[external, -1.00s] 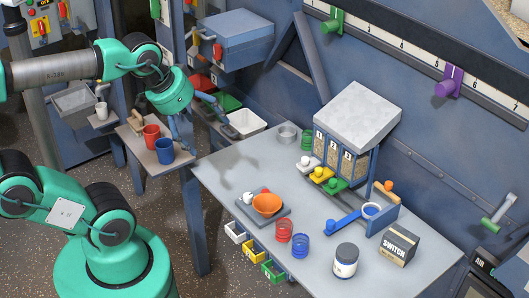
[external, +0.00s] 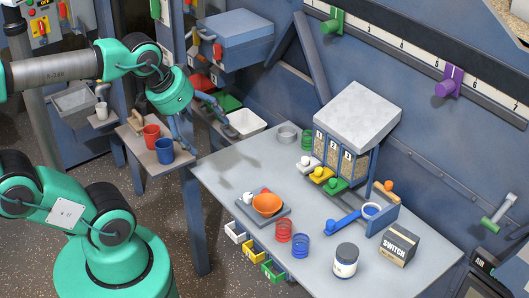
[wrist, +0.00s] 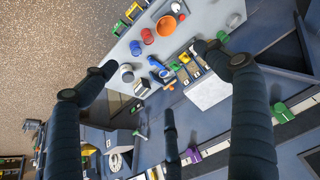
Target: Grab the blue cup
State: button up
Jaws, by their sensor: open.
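My gripper (external: 207,132) is open and empty, in the air above and to the right of the blue cup. One finger hangs close to the cup in the picture; the true gap is hard to tell. The fingers spread wide in the wrist view (wrist: 160,62), which looks over the main table. I cannot make out the blue cup in the wrist view.
The main grey table (external: 225,180) holds an orange bowl (external: 266,204), red and blue coils, a jar (external: 345,261), a SWITCH box (external: 399,246) and a dispenser (external: 345,150). A white bin (external: 246,122) lies behind my gripper. A brown block stands behind the cups.

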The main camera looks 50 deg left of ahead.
jog(key=shift+c, duration=1)
jog(key=w+a+f+g+p, duration=0.1)
jog(key=w+a+f, duration=0.1)
jog(key=w+a, duration=0.3)
jog(key=w+a+f+g+y, duration=0.1)
jog(key=w+a+f, duration=0.1)
jog(key=a, duration=0.6)
jog(key=w+a+f+g+p, duration=0.1)
jog(key=w+a+f, duration=0.1)
jog(key=w+a, duration=0.3)
jog(key=s+a+f+g+p, duration=0.1)
jog(key=s+a+f, duration=0.2)
jog(key=a+f, duration=0.4)
jog(key=s+a+f+g+h+p, duration=0.1)
jog(key=s+a+f, duration=0.2)
jog(key=a+f, duration=0.5)
jog(key=a, duration=0.8)
jog(key=shift+a+f+g, duration=0.15)
jog(key=shift+g, duration=0.15)
